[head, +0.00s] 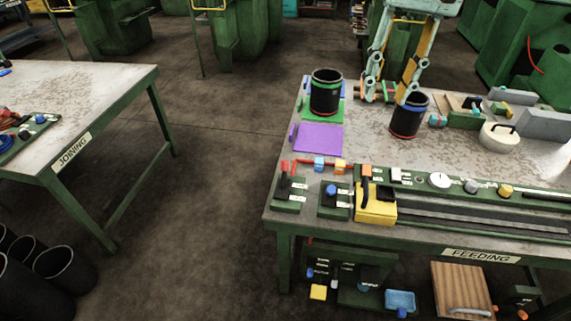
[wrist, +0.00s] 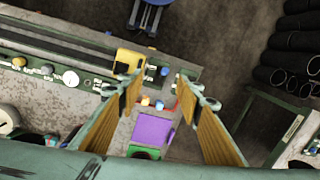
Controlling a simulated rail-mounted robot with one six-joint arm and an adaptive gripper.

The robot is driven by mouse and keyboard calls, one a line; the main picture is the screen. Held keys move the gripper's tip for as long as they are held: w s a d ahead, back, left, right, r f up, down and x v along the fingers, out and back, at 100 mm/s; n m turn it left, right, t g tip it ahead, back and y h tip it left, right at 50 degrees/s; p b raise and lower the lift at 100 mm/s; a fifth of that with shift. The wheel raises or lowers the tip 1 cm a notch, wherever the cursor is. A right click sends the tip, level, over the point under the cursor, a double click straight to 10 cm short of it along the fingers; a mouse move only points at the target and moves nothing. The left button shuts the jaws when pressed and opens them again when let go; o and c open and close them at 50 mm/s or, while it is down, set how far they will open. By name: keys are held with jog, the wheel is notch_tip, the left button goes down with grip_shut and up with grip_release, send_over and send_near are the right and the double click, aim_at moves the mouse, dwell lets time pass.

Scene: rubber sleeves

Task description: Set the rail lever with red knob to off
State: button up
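A small lever with a red knob (head: 285,166) stands on a green labelled box (head: 289,194) at the near left corner of the feeding table. Its label is too small to read, and I cannot tell its setting. In the wrist view, a finger partly hides that corner. My gripper (head: 390,92) is above the table, behind and to the right of the red knob, and apart from it. In the wrist view my gripper (wrist: 160,88) has its two fingers wide apart with nothing between them.
A blue-knobbed box (head: 332,190) and a yellow block (head: 376,208) with a dark lever stand right of the red knob. Black sleeves (head: 326,93) (head: 405,120) stand behind. A purple mat (head: 320,137) lies bare.

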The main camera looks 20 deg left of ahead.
jog(key=w+a+f+g, duration=0.1)
jog(key=w+a+f, duration=0.3)
jog(key=w+a, duration=0.2)
jog(key=n+g+p, duration=0.3)
send_over(286, 161)
jog(key=w, duration=0.6)
notch_tip(286, 161, down, 21)
jog(key=shift+f+h, duration=0.4)
jog(key=shift+h, duration=0.1)
jog(key=shift+s+f, duration=0.1)
jog(key=shift+s, duration=0.05)
jog(key=shift+s+b+x, duration=0.2)
jog(key=shift+b+x, duration=0.45)
jog(key=shift+x, duration=6.1)
jog(key=shift+a, duration=0.1)
grip_shut()
